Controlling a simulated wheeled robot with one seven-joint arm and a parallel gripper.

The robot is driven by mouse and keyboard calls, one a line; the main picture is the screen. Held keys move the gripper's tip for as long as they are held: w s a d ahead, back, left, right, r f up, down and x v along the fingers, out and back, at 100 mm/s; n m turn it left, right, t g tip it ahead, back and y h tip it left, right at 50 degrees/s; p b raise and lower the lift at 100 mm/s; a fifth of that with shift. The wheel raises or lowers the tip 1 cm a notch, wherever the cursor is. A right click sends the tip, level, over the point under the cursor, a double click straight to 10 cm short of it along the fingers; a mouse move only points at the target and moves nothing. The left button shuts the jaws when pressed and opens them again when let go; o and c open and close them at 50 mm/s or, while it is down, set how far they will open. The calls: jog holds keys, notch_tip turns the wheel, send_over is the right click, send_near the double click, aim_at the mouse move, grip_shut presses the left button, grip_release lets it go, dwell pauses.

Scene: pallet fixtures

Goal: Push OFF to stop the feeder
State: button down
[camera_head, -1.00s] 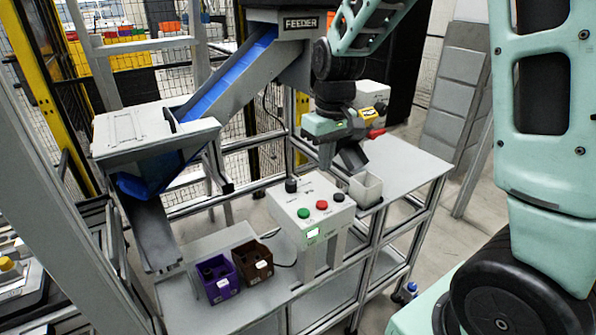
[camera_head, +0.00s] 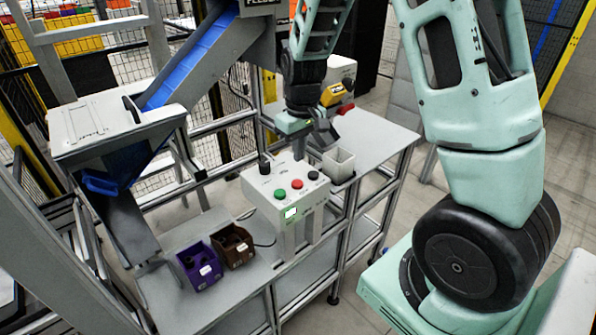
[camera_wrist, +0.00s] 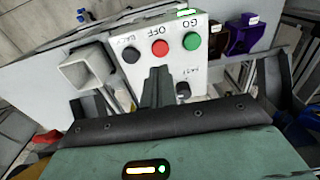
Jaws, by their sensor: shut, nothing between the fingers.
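The pale control box (camera_head: 285,203) stands on the bench. On its top are a green GO button (camera_head: 279,193), a red OFF button (camera_head: 297,184), a black BACK button (camera_head: 313,175) and a black knob (camera_head: 264,165). In the wrist view the red OFF button (camera_wrist: 160,48) sits between the black button (camera_wrist: 131,54) and the green button (camera_wrist: 192,41); the knob (camera_wrist: 183,90) is nearer. My gripper (camera_head: 327,138) is shut and empty, above and behind the box in the head view. In the wrist view its fingertips (camera_wrist: 157,72) appear just below the red button, seemingly apart from it.
A pale open bin (camera_head: 340,163) stands beside the box. Purple (camera_head: 200,265) and brown (camera_head: 233,245) bins sit on the lower bench, to its left. The feeder's blue chute (camera_head: 190,65) slopes down at upper left. The bench top (camera_head: 375,140) behind is mostly clear.

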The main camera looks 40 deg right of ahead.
aim_at(299, 184)
notch_tip(299, 184, down, 8)
jog(key=shift+w+r+p, duration=0.15)
jog(key=shift+r+p, duration=0.1)
jog(key=shift+p, duration=0.5)
jog(key=shift+f+b, duration=0.85)
jog(key=shift+s+a+f, duration=0.1)
jog(key=shift+s+f, duration=0.1)
notch_tip(299, 184, up, 5)
jog(key=p, duration=0.3)
jog(key=shift+w+f+p, duration=0.15)
jog(key=shift+p, duration=0.2)
notch_tip(299, 184, up, 10)
jog(key=b, duration=0.2)
jog(key=shift+s, duration=0.3)
